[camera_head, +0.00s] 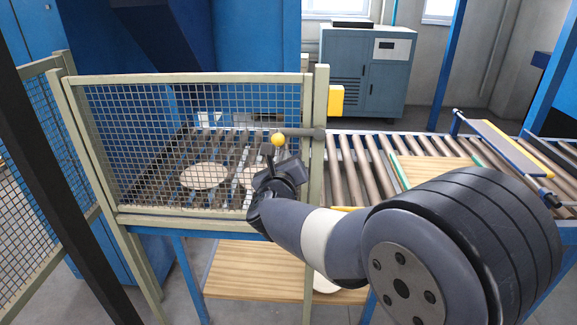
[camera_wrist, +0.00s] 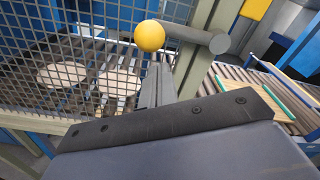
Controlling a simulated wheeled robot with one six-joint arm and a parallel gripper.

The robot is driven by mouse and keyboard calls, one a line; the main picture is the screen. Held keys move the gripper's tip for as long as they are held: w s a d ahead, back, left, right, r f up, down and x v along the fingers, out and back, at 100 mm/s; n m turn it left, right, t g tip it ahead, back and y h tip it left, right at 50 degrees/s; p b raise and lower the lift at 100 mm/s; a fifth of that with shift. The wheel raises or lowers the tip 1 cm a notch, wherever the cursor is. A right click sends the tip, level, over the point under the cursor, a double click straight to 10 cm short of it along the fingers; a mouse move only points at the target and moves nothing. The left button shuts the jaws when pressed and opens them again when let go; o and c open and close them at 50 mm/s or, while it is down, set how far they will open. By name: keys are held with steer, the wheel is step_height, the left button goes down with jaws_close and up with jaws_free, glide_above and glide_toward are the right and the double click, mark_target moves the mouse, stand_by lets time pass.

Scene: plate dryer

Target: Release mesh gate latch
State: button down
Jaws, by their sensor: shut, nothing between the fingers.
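The mesh gate (camera_head: 150,140) has a pale frame and stands closed against its right post (camera_head: 319,100). Its latch is a grey horizontal bar (camera_head: 303,133) with a yellow ball knob (camera_head: 278,139) at its left end. In the wrist view the knob (camera_wrist: 150,36) and bar (camera_wrist: 190,37) show at the top middle. My gripper (camera_head: 267,150) is shut and empty, just below and left of the knob in the head view. In the wrist view its fingertips (camera_wrist: 156,68) lie just under the knob. I cannot tell whether they touch it.
Behind the mesh, round discs (camera_head: 204,176) lie on rollers. A roller conveyor (camera_head: 360,160) with a wooden board (camera_head: 430,170) runs right of the post. A yellow box (camera_head: 336,100) sits on the post. A grey-blue cabinet (camera_head: 365,70) stands behind.

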mark_target(282, 143)
steer(key=shift+w+a+r, duration=0.15)
steer(key=shift+a+r, duration=0.1)
steer(key=shift+r, duration=0.1)
steer(key=shift+a+r+m+b, duration=0.1)
steer(key=shift+r+m+b, duration=0.4)
steer(key=shift+b, duration=0.25)
steer(key=r+m+b, duration=0.1)
steer(key=m+b, duration=0.1)
steer(key=shift+r+b, duration=0.25)
steer(key=shift+b, duration=0.1)
step_height(282, 143, up, 2)
steer(key=m+b, duration=0.2)
steer(key=shift+r+m+y, duration=0.15)
steer(key=shift+m+y, duration=0.15)
steer(key=shift+m, duration=0.1)
steer(key=d+r+m+y+b, duration=0.1)
steer(key=d+r+m+b, duration=0.3)
steer(key=m, duration=0.8)
steer(key=shift+d+r, duration=1.25)
steer(key=shift+d, duration=0.55)
steer(key=shift+m, duration=0.3)
steer(key=shift+f+b, duration=0.1)
steer(key=shift+b, duration=0.2)
